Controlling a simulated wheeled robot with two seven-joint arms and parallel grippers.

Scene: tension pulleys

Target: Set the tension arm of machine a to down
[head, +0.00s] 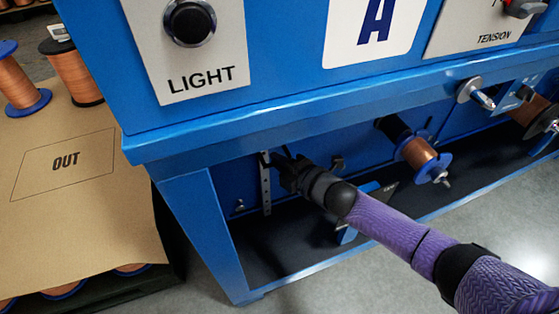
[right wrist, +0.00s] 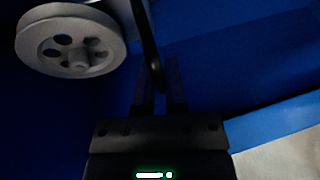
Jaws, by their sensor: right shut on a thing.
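Machine a is the blue frame (head: 290,118) with a large A plate (head: 372,30). My right gripper (head: 275,160) is inside its open lower bay, near a slotted metal upright (head: 265,188). In the right wrist view, my right gripper (right wrist: 160,88) is shut on a thin dark bar, which I take to be the tension arm (right wrist: 148,45). The bar comes down from the top of that view between the fingers. A grey pulley wheel (right wrist: 70,42) with round holes is left of the bar. In the head view my gripper hides most of the arm. My left gripper is not in view.
A copper spool (head: 418,155) sits on a spindle to the right of my arm. A LIGHT button (head: 189,22) and a TENSION panel (head: 480,30) are above. Copper spools (head: 75,72) stand on a brown board marked OUT (head: 65,160) at the left.

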